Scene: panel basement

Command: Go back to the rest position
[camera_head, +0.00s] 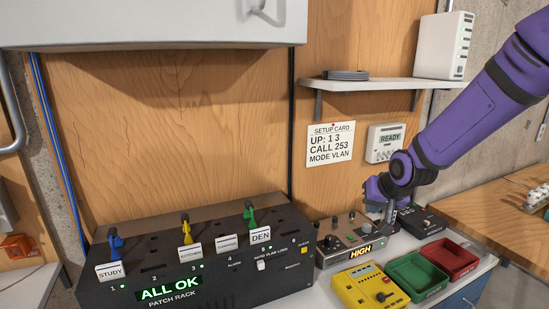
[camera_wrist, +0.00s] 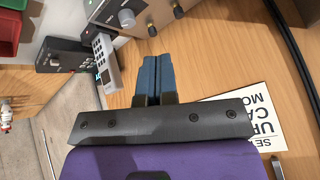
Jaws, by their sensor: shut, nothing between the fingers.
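My gripper (camera_head: 389,213) is at the end of my purple arm, over the right end of the small control box (camera_head: 345,243) that shows HIGH. In the wrist view its two fingers (camera_wrist: 153,72) are together with nothing between them. They point toward the control box with knobs (camera_wrist: 140,14), and I cannot tell from this view whether they touch it. A grey handset or remote (camera_wrist: 104,60) lies beside a black box (camera_wrist: 66,55) in the wrist view.
The black patch rack (camera_head: 200,255) reads ALL OK, with blue, yellow and green plugs. A yellow device (camera_head: 368,287), green tray (camera_head: 416,271) and red tray (camera_head: 450,257) stand in front. A shelf (camera_head: 385,84) and setup card (camera_head: 330,145) are on the wall behind.

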